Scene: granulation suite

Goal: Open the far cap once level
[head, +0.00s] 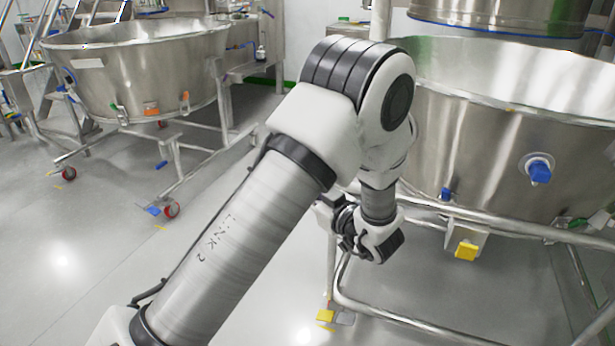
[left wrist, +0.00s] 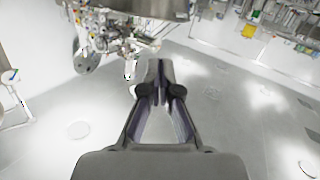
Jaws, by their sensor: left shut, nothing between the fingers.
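A large round steel vessel (head: 480,140) stands at the right in the head view. A blue cap or handle (head: 540,173) sits on a pale round fitting on its wall. A smaller blue piece (head: 446,194) shows lower on the vessel, to the left. I cannot tell which is the far cap. My left arm crosses the middle of the head view and its wrist end hangs in front of the vessel's left lower side. In the left wrist view my left gripper (left wrist: 161,88) is shut and empty, its fingertips together over grey floor. My right gripper is out of view.
The right vessel's tubular frame (head: 400,340) runs low beside my left wrist, with a yellow block (head: 467,250) on it. A second steel vessel (head: 140,75) on a castored frame stands back left. Clear floor (head: 80,250) lies at the left.

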